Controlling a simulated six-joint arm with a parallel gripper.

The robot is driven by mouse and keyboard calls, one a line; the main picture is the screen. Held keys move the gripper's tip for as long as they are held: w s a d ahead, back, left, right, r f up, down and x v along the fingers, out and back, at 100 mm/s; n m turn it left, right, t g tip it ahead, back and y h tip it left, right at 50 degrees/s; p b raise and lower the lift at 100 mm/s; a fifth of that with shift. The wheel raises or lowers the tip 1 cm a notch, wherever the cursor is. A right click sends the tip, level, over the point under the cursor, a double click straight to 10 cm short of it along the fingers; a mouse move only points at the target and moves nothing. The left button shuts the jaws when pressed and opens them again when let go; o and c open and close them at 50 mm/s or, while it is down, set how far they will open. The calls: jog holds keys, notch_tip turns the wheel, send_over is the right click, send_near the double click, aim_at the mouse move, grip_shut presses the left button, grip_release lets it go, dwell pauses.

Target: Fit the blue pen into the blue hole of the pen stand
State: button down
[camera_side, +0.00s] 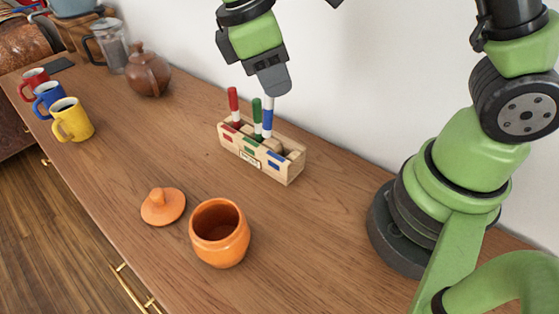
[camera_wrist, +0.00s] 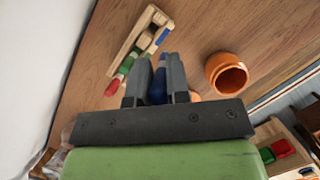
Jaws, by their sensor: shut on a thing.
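The wooden pen stand (camera_side: 293,171) sits on the wooden top, with red, green and blue marks along its front. A red pen (camera_side: 233,99) and a green pen (camera_side: 257,112) stand upright in it at their own colours. My gripper (camera_side: 272,88) is shut on the blue pen (camera_side: 268,118), which points down, nearly upright. Its lower end shows just right of the green pen; I cannot tell whether it touches the stand. The blue mark (camera_side: 273,165) is at the stand's right end. In the wrist view, the blue pen (camera_wrist: 158,88) is between my fingers, with the stand (camera_wrist: 124,46) at upper left.
An orange pot (camera_side: 220,248) and its lid (camera_side: 162,207) are in front of the stand. Red (camera_side: 33,82), blue (camera_side: 48,94) and yellow (camera_side: 72,120) mugs and a brown teapot (camera_side: 147,75) are at left. A white wall rises behind. The top around the stand is clear.

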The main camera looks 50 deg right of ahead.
jog(key=d+g, duration=0.1)
jog(key=d, duration=0.2)
send_over(282, 158)
jog(key=d, duration=0.2)
notch_tip(282, 158, down, 10)
jog(key=shift+w+d+f+m, duration=0.15)
jog(key=shift+w+m, duration=0.15)
jog(key=shift+w, duration=0.1)
jog(key=c, duration=1.1)
grip_release()
jog(key=shift+f, duration=0.1)
